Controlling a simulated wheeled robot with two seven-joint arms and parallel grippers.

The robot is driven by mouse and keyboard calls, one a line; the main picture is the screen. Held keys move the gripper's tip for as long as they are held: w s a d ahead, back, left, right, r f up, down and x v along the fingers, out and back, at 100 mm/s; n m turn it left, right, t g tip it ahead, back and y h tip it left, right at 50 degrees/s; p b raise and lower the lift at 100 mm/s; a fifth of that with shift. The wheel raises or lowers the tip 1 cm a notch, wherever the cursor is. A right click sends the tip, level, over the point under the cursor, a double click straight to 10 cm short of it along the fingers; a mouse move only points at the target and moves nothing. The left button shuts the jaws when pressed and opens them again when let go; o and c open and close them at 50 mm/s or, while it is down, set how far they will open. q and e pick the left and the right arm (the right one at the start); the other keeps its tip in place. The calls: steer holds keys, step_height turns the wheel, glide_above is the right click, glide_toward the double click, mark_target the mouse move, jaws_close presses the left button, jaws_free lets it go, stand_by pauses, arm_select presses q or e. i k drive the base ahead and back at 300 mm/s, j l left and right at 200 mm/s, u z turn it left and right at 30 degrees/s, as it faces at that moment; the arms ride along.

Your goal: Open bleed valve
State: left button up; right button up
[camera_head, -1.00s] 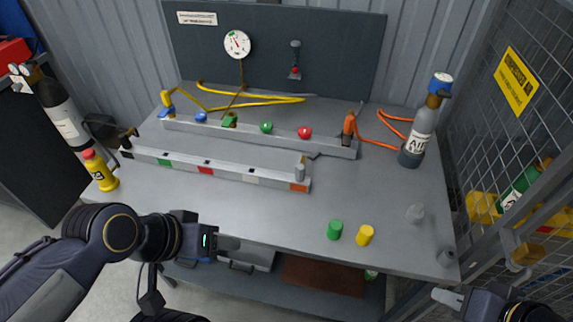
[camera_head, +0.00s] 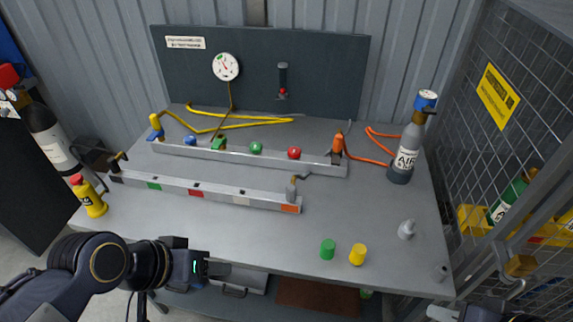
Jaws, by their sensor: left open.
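No label marks a bleed valve, so I cannot tell which fitting it is. The rear grey manifold rail (camera_head: 310,162) carries a blue knob (camera_head: 190,141), a green block (camera_head: 219,144), a green knob (camera_head: 256,148) and a red knob (camera_head: 294,153). An orange-handled fitting (camera_head: 338,144) stands at its right end, a yellow one (camera_head: 155,122) at its left. A fitting with a red knob (camera_head: 283,91) hangs on the back panel. My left gripper (camera_head: 216,271) is open and empty at the bench's front edge, apart from the rails. My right gripper (camera_head: 440,313) is partly cut off at the bottom edge.
A front rail (camera_head: 218,198) with coloured patches lies across the bench (camera_head: 390,225). A gauge (camera_head: 226,67) is on the panel. A grey AIR cylinder (camera_head: 404,158) stands right. Green (camera_head: 328,249) and yellow (camera_head: 358,254) cylinders stand near the front; a yellow bottle (camera_head: 91,199) stands left.

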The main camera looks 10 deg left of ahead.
mark_target(295, 152)
steer(key=i+j+u, duration=0.15)
steer(key=j+u, duration=0.15)
steer(key=u, duration=0.15)
steer(key=i+j+u, duration=0.15)
steer(key=u, duration=0.35)
steer(key=j, duration=0.1)
